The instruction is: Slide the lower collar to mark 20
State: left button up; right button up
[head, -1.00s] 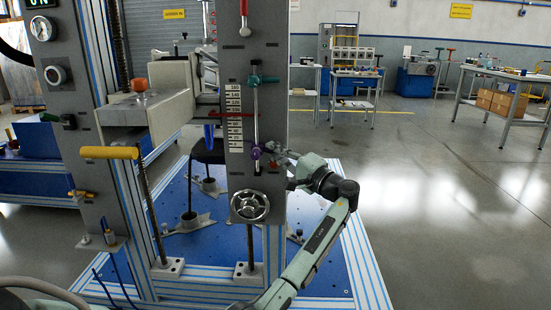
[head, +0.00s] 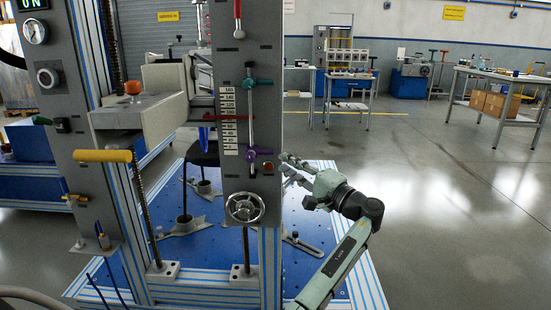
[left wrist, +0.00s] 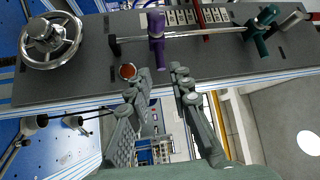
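The purple lower collar (head: 250,155) sits on a thin vertical rod (head: 251,120) at the front of the grey column. The teal upper collar (head: 250,82) is higher on the same rod. In the left wrist view the purple collar (left wrist: 156,28) lies just beyond my left gripper (left wrist: 161,72), whose fingers are apart with nothing between them. In the head view my left gripper (head: 285,165) is right of the column, clear of the collar. My right gripper is not seen.
A handwheel (head: 244,207) and a red button (head: 268,167) are on the column below the collar. A red pointer (head: 233,116) crosses the scale. A blue base plate (head: 310,230) lies below. Right of the column is open floor, with workbenches farther back.

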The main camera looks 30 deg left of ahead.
pick_arm(q)
jog(key=v, duration=0.5)
jog(key=shift+f, duration=0.1)
dwell(0.3)
jog(key=s+a+f+m+h+p, duration=0.15)
jog(key=s+f+h, duration=0.35)
jog(key=f, duration=0.8)
jog(key=s+a+f+h, duration=0.3)
jog(key=s+f, duration=0.4)
jog(key=f, duration=0.6)
jog(key=s+d+f+h, duration=0.3)
jog(key=s+f, duration=0.1)
jog(key=s, duration=0.3)
jog(key=s+d+f+h+p, duration=0.1)
jog(key=s+d+f+h, duration=0.2)
jog(key=s, duration=0.4)
jog(key=s+d+f+g+h, duration=0.1)
jog(key=s+d+f+h, duration=0.2)
jog(key=s+f, duration=0.2)
jog(key=s+n, duration=0.1)
jog(key=s, duration=0.2)
jog(key=shift+h+p, duration=0.3)
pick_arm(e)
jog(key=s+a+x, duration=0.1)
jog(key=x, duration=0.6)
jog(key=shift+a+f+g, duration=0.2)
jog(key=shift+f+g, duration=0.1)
pick_arm(q)
jog(key=shift+d, duration=0.1)
